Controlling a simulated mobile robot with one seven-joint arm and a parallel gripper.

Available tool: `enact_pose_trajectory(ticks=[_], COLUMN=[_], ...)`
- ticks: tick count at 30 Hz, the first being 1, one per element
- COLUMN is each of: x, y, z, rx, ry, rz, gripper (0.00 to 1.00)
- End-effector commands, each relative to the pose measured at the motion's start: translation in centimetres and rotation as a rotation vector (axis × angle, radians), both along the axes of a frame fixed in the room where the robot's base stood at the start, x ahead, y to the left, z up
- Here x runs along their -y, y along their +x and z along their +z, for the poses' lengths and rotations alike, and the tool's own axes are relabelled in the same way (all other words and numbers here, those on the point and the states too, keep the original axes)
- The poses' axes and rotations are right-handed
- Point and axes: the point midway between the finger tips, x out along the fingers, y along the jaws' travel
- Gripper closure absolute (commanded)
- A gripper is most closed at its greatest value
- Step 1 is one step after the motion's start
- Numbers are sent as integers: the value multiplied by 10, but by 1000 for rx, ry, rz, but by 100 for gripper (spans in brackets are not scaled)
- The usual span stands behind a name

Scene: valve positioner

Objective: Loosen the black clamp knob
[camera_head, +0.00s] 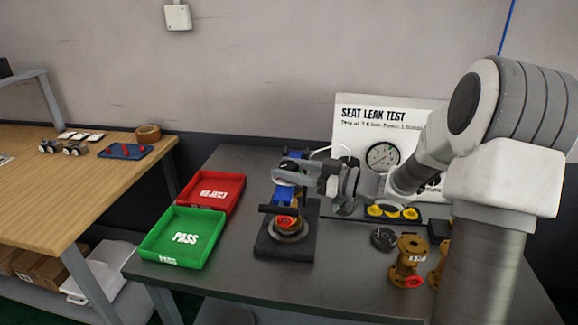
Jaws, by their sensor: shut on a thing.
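My gripper (284,178) is at the top of the blue clamp stand (291,194), reached from the right by my arm. It is shut on what appears to be the black clamp knob. The fingers and knob are small and largely hidden by the hand, so the knob's turn cannot be made out. Below, an orange-red valve part (286,222) sits in a round grey seat (289,234) on the dark base plate (270,246). A black bar (279,209) lies across just above that part.
The red REJECT tray (238,190) and green PASS tray (152,246) lie left of the stand. Right are a gauge panel (352,112), a black disc (383,238) and brass valves (408,262). The grey table's front middle is clear. A wooden bench (60,205) stands left.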

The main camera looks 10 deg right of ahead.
Motion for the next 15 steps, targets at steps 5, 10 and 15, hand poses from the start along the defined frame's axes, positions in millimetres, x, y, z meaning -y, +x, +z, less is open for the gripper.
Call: enact_pose_trajectory(ticks=[5,10,15], x=[1,0,0], y=[1,1,1], z=[4,4,2], rx=[-2,-2,-3], ry=[2,2,-1], rz=[96,219,335], gripper=[100,100,100])
